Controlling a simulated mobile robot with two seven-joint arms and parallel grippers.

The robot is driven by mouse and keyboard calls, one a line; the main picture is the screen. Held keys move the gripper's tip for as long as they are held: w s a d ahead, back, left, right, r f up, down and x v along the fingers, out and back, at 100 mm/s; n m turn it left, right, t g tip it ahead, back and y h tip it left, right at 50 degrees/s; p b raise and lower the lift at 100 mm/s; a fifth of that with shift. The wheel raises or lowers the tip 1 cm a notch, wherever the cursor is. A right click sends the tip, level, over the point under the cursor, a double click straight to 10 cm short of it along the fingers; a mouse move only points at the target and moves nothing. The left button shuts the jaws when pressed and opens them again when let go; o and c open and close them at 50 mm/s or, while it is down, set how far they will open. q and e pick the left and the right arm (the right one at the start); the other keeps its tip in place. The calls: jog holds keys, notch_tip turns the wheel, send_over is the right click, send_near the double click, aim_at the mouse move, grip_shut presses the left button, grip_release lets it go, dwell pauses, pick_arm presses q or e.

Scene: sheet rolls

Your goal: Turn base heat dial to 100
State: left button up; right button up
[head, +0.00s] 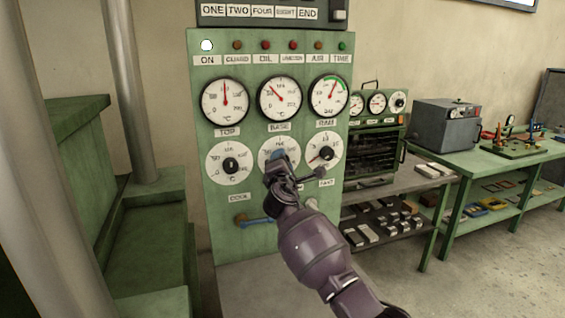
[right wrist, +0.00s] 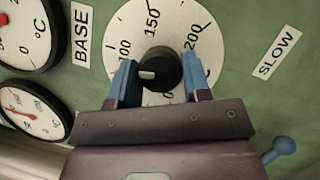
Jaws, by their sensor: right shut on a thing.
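The base heat dial (head: 266,148) is a white numbered disc below the BASE label on the green panel. In the right wrist view the dial face (right wrist: 118,28) shows 100, 150 and 200 around a black knob (right wrist: 163,66). My right gripper (head: 279,160) reaches up to this dial, and its blue fingers (right wrist: 160,82) are shut on the knob's two sides. A white mark on the knob points left in the wrist view, toward the left finger and a little below the 100 label. The fingers hide the lower part of the scale. My left gripper is not in view.
The top dial (head: 231,163) and ram dial (head: 324,153) flank the base dial closely. Three gauges sit above, including the base gauge (head: 279,98). A small handle (head: 312,176) and a blue lever (head: 250,220) stick out below. A bench (head: 400,170) stands at the right.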

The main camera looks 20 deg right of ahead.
jog(key=shift+m+g, duration=0.5)
jog(key=shift+m, duration=0.8)
jog(key=o, duration=0.9)
jog(key=shift+o, duration=0.2)
jog(key=v, duration=1.1)
jog(key=shift+w+m, duration=0.15)
jog(key=shift+m, duration=0.15)
